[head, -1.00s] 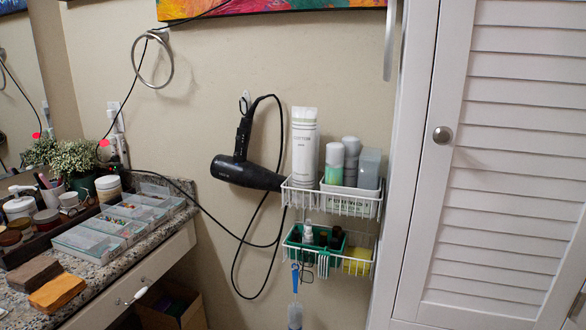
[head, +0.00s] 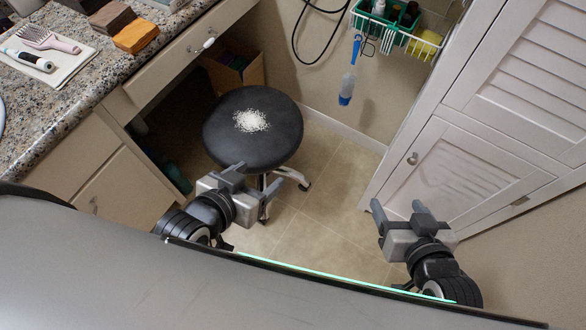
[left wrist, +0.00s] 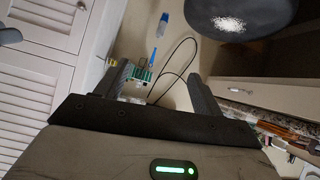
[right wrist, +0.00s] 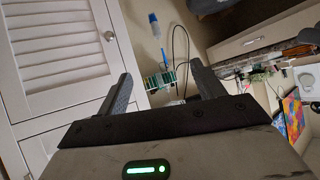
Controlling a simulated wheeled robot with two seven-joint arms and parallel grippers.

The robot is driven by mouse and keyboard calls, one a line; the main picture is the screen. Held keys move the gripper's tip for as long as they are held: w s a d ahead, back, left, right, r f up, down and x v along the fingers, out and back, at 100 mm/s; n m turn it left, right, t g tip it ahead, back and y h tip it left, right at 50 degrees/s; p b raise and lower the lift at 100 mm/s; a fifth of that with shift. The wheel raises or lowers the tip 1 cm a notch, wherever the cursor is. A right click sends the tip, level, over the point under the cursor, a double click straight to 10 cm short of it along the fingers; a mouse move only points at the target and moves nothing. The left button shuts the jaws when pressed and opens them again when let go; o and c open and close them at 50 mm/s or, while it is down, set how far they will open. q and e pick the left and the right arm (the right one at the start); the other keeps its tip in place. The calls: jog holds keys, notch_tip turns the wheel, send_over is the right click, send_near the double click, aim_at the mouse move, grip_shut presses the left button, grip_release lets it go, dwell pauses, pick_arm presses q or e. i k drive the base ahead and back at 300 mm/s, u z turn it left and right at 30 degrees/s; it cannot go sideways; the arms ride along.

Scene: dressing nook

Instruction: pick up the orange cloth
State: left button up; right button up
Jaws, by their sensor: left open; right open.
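The orange cloth (head: 136,36) is folded into a small block near the edge of the granite counter, at the upper left of the head view. A brown folded cloth (head: 111,17) lies beside it. My left gripper (head: 256,176) is open and empty, in front of the stool and well away from the cloth. My right gripper (head: 398,203) is open and empty, in front of the white cabinet. The left wrist view (left wrist: 157,76) and right wrist view (right wrist: 160,76) show nothing between the fingers.
A black round stool (head: 252,135) with a white patch stands in front of the counter (head: 60,100). A wire rack (head: 405,30) hangs on the wall. A louvred white cabinet (head: 440,170) stands at right.

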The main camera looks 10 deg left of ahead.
aim_at(133, 38)
jog(key=u, duration=1.3)
jog(key=k, duration=0.3)
jog(key=u, duration=0.15)
jog(key=i, duration=0.35)
jog(key=z, duration=0.05)
